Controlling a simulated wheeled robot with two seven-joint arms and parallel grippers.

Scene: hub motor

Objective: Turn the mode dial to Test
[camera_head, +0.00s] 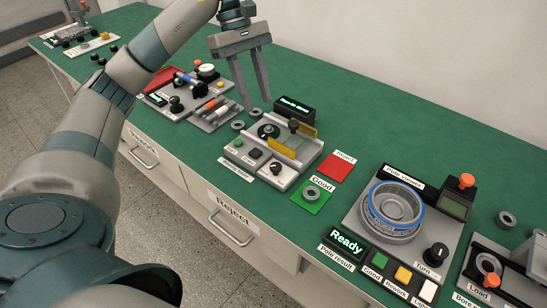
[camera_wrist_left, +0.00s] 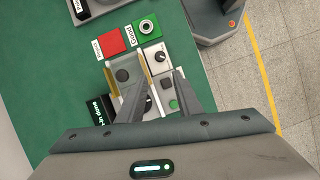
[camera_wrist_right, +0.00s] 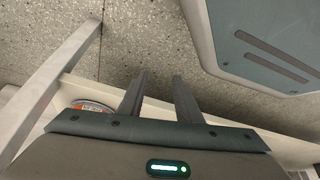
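A grey test station (camera_head: 300,168) stands on the green bench. It carries a round black dial (camera_head: 268,131), a front-corner black knob (camera_head: 276,168) and a green button (camera_head: 238,142). I cannot read a Mode or Test label, so which one is the mode dial is unclear. My left gripper (camera_head: 257,105) is open and empty above the back of this station, pointing down. In the left wrist view the round dial (camera_wrist_left: 148,105) shows between its fingers, and the corner knob (camera_wrist_left: 159,56) lies beyond. My right gripper (camera_wrist_right: 160,80) is open and empty, away from the station.
A dark display (camera_head: 295,107) stands behind the station. A red card (camera_head: 337,168) and a green Good card (camera_head: 325,201) lie to its right. The Pole station (camera_head: 355,210) is further right. Another station (camera_head: 165,90) with knobs is at the left.

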